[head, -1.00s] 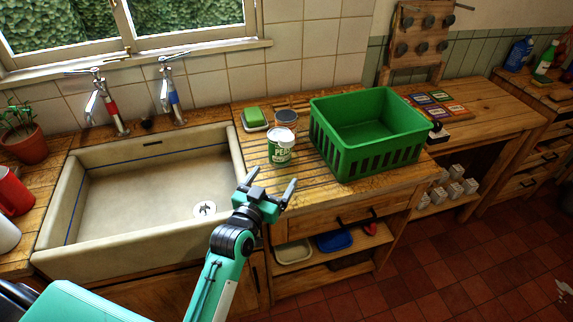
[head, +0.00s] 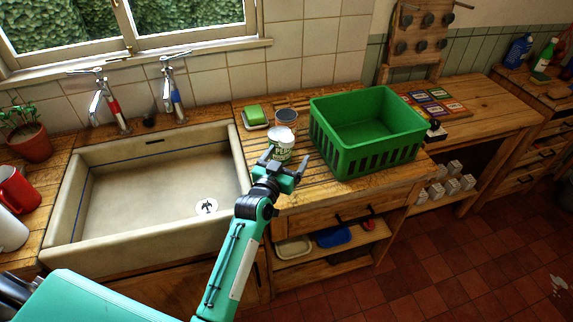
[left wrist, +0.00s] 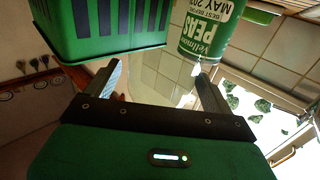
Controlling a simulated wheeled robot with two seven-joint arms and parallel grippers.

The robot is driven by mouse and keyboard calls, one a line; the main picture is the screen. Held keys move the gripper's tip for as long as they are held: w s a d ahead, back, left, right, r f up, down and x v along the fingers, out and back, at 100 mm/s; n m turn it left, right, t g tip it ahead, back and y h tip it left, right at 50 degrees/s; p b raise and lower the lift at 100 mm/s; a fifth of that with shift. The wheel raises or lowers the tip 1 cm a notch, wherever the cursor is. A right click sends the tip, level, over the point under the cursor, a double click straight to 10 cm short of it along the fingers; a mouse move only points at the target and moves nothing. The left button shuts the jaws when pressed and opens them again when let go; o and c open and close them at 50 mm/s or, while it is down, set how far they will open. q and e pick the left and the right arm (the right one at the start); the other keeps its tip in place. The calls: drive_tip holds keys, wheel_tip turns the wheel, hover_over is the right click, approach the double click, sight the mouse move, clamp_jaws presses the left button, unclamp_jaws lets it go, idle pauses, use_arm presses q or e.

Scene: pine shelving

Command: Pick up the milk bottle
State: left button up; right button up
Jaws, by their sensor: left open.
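A white vessel (head: 10,230), cut off by the left edge, cannot be identified. My right gripper is not in view.
A green crate (head: 344,156) stands right of the can, close to my left gripper; it also fills the upper left wrist view (left wrist: 105,45). A sink (head: 140,246) lies left. A sponge on a dish (head: 254,116) sits behind. Blue (head: 518,50) and green bottles (head: 545,58) stand far right.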

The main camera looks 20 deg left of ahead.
use_arm(q)
drive_tip(key=shift+c, duration=0.3)
drive_tip(key=c, duration=1.1)
drive_tip(key=shift+c, duration=0.4)
drive_tip(key=shift+r, duration=0.15)
